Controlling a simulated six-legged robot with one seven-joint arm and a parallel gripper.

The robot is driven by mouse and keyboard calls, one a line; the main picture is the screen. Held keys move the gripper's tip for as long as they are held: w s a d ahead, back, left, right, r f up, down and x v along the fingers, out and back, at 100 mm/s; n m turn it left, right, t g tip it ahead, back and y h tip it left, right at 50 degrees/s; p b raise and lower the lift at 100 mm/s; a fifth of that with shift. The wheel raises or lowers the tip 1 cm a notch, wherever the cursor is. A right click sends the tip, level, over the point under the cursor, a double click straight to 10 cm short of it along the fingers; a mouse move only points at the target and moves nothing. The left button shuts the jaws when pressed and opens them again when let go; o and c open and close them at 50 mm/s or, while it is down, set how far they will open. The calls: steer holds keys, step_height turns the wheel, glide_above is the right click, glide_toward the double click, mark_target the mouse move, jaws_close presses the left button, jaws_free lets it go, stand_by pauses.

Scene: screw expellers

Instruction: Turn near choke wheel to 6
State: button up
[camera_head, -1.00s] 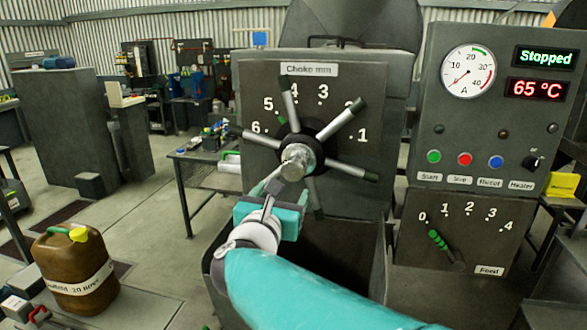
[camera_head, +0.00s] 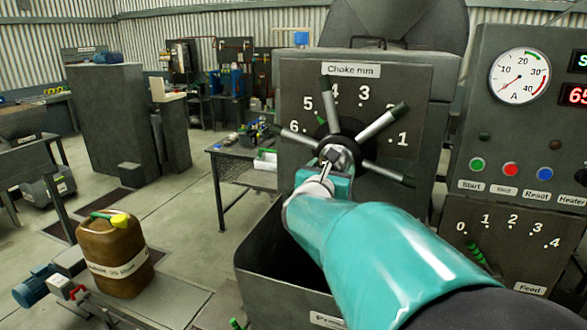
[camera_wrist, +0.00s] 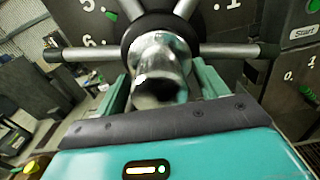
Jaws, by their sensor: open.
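The choke wheel (camera_head: 377,127) has a dark hub, a shiny metal centre and several grey spokes with dark green-black tips. It stands on a panel (camera_head: 402,90) labelled Choke mm, with numbers 1 to 6 around it. A small green mark (camera_head: 321,119) shows on the panel between the spokes, near the 5. My gripper (camera_head: 330,172) is at the wheel's centre. In the wrist view the metal hub end (camera_wrist: 160,65) sits between my open teal fingers (camera_wrist: 162,95). Whether they touch it I cannot tell. My gripper hides the wheel's lower spokes in the head view.
A control panel (camera_head: 525,150) with a gauge, buttons and a feed lever (camera_head: 478,255) stands at the right. An open dark bin (camera_head: 262,262) is below the wheel. A brown jerrycan (camera_head: 113,257) stands at the lower left. A table (camera_head: 240,152) is behind.

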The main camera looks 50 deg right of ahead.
steer(key=c, duration=1.4)
steer(key=shift+n, duration=3)
steer(key=o, duration=1.4)
